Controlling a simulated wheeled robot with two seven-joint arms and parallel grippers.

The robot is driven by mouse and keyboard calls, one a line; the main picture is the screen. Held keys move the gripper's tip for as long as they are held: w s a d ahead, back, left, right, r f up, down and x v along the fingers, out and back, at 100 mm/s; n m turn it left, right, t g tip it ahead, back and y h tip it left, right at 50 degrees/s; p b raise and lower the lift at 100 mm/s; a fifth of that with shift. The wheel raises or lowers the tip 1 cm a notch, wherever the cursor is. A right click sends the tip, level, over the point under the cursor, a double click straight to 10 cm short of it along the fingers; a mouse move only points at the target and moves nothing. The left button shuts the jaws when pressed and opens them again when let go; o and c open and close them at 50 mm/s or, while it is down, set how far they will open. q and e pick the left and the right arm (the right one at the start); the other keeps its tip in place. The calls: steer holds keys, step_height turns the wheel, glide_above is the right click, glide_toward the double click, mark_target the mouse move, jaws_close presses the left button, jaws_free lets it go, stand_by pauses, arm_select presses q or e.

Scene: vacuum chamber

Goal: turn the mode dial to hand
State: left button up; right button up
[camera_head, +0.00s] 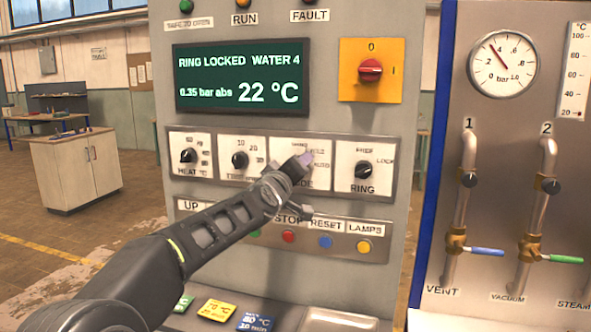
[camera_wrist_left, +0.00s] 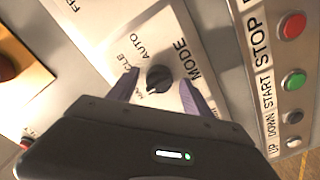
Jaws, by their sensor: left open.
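The mode dial (camera_wrist_left: 159,78) is a round black knob on a white plate marked MODE, with AUTO and a partly covered CYCLE label beside it. A small light mark shows at its lower edge in the left wrist view, but I cannot tell for sure which position it points to. My left gripper (camera_wrist_left: 158,92) is open, one purple-grey finger on each side of the knob, with gaps visible. In the head view my left gripper (camera_head: 304,160) is in front of the mode plate (camera_head: 322,151) and hides the knob. My right gripper is not in view.
The HEAT dial (camera_head: 188,156), a second dial (camera_head: 239,160) and the RING dial (camera_head: 363,170) share the row. Coloured push buttons (camera_head: 288,237) sit below. The red main switch (camera_head: 370,70) and a display (camera_head: 240,80) reading RING LOCKED are above. Pipes with valves (camera_head: 457,243) stand right.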

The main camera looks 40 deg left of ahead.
arm_select(q)
steer(key=b+v, duration=0.2)
steer(key=v, duration=0.5)
steer(key=shift+s, duration=0.4)
steer(key=shift+d, duration=0.1)
